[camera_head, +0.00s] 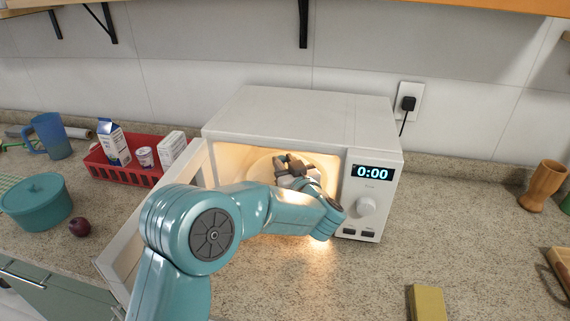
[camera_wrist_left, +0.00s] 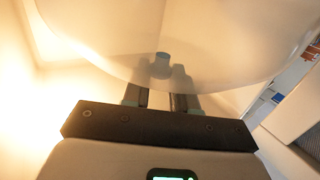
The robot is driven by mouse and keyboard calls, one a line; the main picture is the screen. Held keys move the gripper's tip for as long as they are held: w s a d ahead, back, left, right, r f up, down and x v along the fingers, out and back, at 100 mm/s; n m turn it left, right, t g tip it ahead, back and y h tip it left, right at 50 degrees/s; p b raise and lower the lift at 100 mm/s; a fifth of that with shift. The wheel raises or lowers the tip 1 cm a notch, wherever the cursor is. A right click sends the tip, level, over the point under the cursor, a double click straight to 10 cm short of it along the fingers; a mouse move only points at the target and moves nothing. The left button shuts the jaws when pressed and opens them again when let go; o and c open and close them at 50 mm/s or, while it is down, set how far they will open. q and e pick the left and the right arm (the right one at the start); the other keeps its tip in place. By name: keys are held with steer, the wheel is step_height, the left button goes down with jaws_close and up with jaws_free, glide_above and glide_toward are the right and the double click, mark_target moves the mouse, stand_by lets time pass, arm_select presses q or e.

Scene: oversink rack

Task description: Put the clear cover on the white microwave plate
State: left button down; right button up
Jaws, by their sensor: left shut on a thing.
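The clear cover (camera_wrist_left: 105,35) fills the top of the left wrist view as a large see-through dome with a small blue-grey knob. In the head view its pale rounded outline (camera_head: 258,168) shows inside the lit, open microwave (camera_head: 300,110). My left gripper (camera_head: 290,162) reaches through the opening and is shut on the cover's knob; its fingers also show in the left wrist view (camera_wrist_left: 158,92). The white plate cannot be told apart from the cover, and whether the two touch is unclear. My right gripper is not in view.
The microwave door (camera_head: 150,215) stands open to the left. A red basket (camera_head: 130,172) with cartons, a teal pot (camera_head: 38,205), a dark red fruit (camera_head: 79,226) and a blue jug (camera_head: 52,135) stand left. A yellow sponge (camera_head: 427,302) lies front right; the counter before the microwave is clear.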

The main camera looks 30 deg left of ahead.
arm_select(q)
steer(key=c, duration=0.9)
jaws_free()
steer(key=shift+r+p, duration=0.2)
steer(key=shift+p, duration=0.2)
steer(key=b+v, duration=0.4)
steer(key=v, duration=0.8)
steer(key=shift+f, duration=0.1)
steer(key=shift+s, duration=0.1)
